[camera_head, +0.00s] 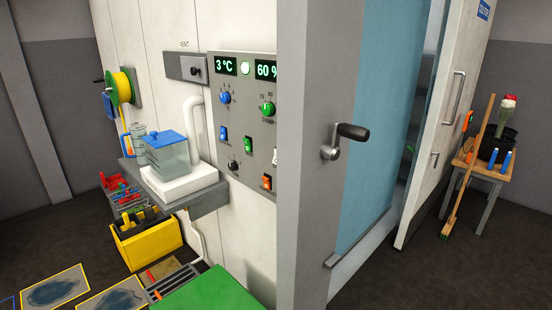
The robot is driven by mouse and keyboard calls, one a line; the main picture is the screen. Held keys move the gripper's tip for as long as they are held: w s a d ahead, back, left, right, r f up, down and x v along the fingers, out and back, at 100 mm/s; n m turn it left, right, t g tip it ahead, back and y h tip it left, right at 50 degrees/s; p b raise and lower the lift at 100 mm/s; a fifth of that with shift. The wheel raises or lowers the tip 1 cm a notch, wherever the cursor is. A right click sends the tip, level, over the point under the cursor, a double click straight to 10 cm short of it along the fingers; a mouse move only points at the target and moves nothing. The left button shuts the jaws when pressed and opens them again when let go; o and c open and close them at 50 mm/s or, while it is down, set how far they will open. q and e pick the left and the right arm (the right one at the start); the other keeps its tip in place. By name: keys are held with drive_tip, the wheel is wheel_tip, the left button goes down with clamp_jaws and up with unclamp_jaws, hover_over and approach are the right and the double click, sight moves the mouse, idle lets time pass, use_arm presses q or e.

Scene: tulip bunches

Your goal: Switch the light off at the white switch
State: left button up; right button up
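The grey control panel (240,110) is on the white wall left of the grey door post. A blue switch (223,133), a green switch (248,144) and an orange switch (267,182) are also on the panel. Neither of my grippers is in view.
The grey post (302,120) with a black-handled lever (345,133) stands in front of the panel's right side. A shelf (200,198) with a blue-lidded container (167,150) juts out below left. A white door (440,130) stands open at right, near a stool (489,172).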

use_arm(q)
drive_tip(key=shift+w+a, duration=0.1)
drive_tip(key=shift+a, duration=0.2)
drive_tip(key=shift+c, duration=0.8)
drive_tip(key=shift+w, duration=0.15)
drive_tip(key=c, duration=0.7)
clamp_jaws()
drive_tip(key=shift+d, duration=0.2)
